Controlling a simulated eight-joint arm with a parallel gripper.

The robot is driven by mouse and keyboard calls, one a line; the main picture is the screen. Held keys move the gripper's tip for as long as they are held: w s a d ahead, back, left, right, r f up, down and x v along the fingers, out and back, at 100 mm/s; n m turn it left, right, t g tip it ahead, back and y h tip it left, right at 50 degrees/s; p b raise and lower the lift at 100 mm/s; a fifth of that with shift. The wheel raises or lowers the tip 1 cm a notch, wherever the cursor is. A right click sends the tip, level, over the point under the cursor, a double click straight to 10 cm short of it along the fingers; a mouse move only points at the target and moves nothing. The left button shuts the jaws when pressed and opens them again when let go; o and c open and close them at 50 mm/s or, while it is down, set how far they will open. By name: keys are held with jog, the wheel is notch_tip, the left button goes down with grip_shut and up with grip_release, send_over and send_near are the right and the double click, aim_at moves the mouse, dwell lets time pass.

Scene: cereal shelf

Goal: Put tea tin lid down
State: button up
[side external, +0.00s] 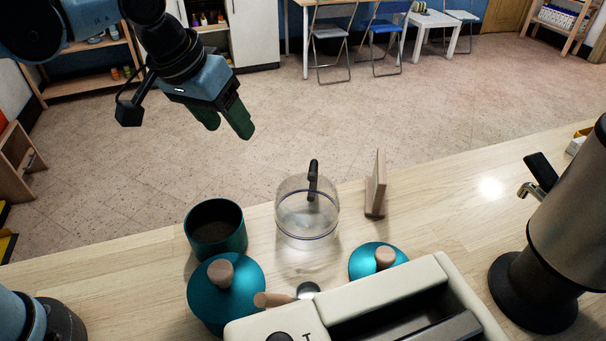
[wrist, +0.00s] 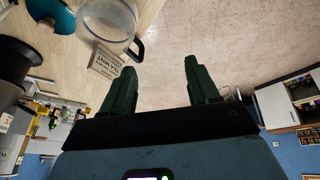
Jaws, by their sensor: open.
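An open teal tin (side external: 232,241) with a dark inside stands upright at the left of the counter. A teal lid with a wooden knob (side external: 368,257) is right of the glass jug, its lower part hidden by a cream appliance. Another teal round top with a wooden knob (side external: 212,291) is in front of the open tin; I cannot tell whether it sits on a tin. A teal piece with a wooden knob also shows in the wrist view (wrist: 57,13). My gripper (side external: 225,124) is open and empty, raised behind the counter, apart from everything; its green fingers show in the wrist view (wrist: 160,66).
A glass jug (side external: 292,211) with a black handle stands mid-counter, with a small wooden sign (side external: 376,190) beside it. The cream appliance (side external: 271,327) and a wooden-handled utensil (side external: 272,299) are in front. A metal dispenser (side external: 570,240) stands right. The counter's back right is mostly clear.

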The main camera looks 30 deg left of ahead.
jog(key=s+a+f+t, duration=0.1)
jog(key=s+a+f, duration=0.2)
jog(key=a, duration=0.3)
jog(key=s+a+f+t+y, duration=0.1)
jog(key=s+a+f, duration=0.2)
jog(key=s+a, duration=0.2)
jog(key=shift+a+t, duration=0.4)
jog(key=shift+a, duration=0.6)
